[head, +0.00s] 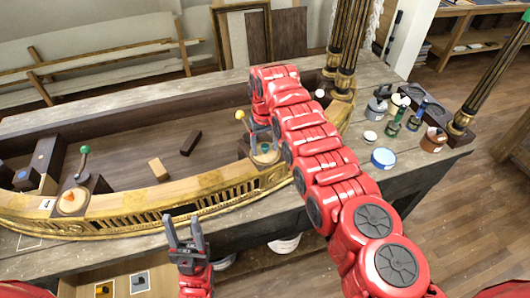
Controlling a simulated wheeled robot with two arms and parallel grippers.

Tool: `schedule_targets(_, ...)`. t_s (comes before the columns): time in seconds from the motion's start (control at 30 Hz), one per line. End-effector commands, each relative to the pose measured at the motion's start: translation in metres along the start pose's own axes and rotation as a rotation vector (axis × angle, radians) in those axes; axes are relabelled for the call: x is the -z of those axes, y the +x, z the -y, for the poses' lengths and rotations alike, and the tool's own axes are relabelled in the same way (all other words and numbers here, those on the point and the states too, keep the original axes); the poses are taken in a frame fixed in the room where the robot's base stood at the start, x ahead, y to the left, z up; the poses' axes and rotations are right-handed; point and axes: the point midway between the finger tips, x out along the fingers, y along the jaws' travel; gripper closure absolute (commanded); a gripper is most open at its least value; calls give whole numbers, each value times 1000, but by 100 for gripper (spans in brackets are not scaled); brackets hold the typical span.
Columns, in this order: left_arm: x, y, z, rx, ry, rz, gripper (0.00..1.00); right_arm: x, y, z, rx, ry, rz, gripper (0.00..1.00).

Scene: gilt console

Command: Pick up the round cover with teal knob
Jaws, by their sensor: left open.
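The round cover with the teal knob (265,149) appears to sit on the block at the right end of the gilt console's curved front; only part of it shows. My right gripper (263,131) is just above it, pointing down, and my own red arm hides part of the area. I cannot tell whether its fingers touch the knob or how far apart they are. My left gripper (183,222) is open and empty in front of the console, pointing up.
A yellow-ball lever (240,115) stands close to my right gripper. A green-ball lever (84,150) and a round cover with an orange knob (70,200) are at left. Loose blocks (158,169) lie in the console well. Jars and a blue-lidded tin (384,158) stand at right.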

Motion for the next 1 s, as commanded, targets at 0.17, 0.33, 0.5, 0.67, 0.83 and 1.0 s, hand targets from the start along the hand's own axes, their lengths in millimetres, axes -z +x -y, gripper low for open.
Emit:
schedule_targets(0.17,0,0,0,0,0,0,50,-1,2,0,0,1,3,70)
schedule_targets(0.33,0,0,0,0,0,0,50,-1,2,0,0,0,4,100)
schedule_targets(0.5,0,0,0,0,0,0,50,-1,2,0,0,0,4,100)
schedule_targets(0.67,0,-1,0,0,0,0,50,-1,2,0,0,0,5,100)
schedule_targets(0.83,-1,-7,0,0,0,0,50,1,-7,0,1,1,-2,100)
schedule_targets(1.0,-3,-20,-1,0,0,0,50,1,-30,0,0,0,-4,100)
